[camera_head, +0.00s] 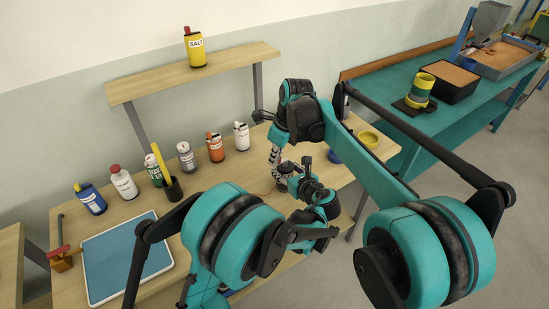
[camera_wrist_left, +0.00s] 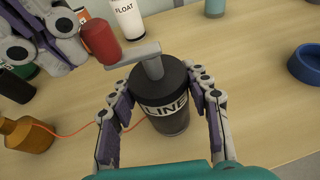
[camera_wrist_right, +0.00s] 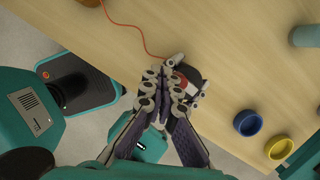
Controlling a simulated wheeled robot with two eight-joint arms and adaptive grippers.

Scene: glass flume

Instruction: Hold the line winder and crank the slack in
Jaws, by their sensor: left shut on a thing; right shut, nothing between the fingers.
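The line winder (camera_wrist_left: 168,110) is a black cylinder labelled LINE, standing on the wooden bench. On top is a grey crank arm (camera_wrist_left: 132,54) with a red knob (camera_wrist_left: 101,39), pointing to the upper left in the left wrist view. My left gripper (camera_wrist_left: 165,80) is shut around the winder's body, a finger on each side. My right gripper (camera_wrist_right: 168,78) is shut and empty; in the left wrist view it shows at the upper left, near the knob but apart from it. An orange line (camera_wrist_left: 72,132) runs from the winder to an orange-brown object (camera_wrist_left: 27,135). In the head view my arms largely hide the winder.
Several bottles and tins, among them a FLOAT bottle (camera_wrist_left: 128,18), stand along the bench's back. A blue tray (camera_head: 125,258) lies at the left. A raised shelf (camera_head: 195,75) holds a SALT bottle (camera_head: 195,47).

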